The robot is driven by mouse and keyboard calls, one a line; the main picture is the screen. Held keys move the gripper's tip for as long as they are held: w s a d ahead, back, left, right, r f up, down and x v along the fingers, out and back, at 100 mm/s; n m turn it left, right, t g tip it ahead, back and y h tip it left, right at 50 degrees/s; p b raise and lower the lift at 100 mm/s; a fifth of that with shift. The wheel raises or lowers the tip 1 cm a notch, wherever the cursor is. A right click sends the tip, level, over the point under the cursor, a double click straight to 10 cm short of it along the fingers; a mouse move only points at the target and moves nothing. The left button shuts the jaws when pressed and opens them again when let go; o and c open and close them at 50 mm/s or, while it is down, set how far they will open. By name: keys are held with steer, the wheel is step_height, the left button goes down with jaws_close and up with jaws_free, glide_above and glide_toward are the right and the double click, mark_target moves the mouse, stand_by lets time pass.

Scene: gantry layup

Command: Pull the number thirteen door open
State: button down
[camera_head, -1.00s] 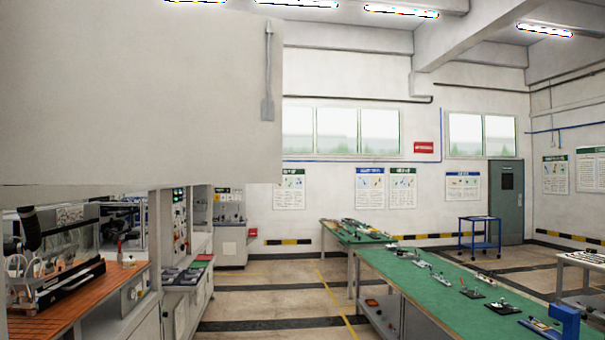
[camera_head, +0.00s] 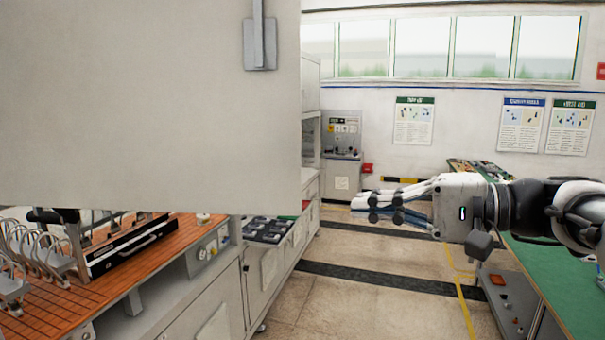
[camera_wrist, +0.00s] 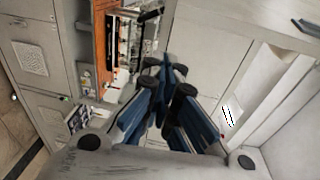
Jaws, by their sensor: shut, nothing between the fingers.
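A large pale grey panel (camera_head: 140,110) fills the upper left of the head view, above the workbench. A flat grey metal handle or latch (camera_head: 260,45) sits near its right edge. No number is readable on it, so I cannot tell whether it is door thirteen. My gripper (camera_head: 360,208) is shut and empty, to the right of and below the panel, apart from it in the picture. In the wrist view its blue fingers (camera_wrist: 168,85) have dark tips, with cabinet fronts and pale panels behind them.
A workbench with an orange slatted top (camera_head: 160,275) stands below the panel. A black tray (camera_head: 268,230) lies beyond it. A green-topped table (camera_head: 560,290) runs along the right. Open floor (camera_head: 360,305) lies between them.

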steer(key=a+r+y+p, duration=0.1)
steer(key=a+r, duration=0.2)
steer(key=a, duration=0.4)
steer(key=shift+w+a+r+t, duration=0.25)
steer(key=shift+w+r+t, duration=0.1)
steer(key=shift+w, duration=0.1)
steer(key=shift+w, duration=0.1)
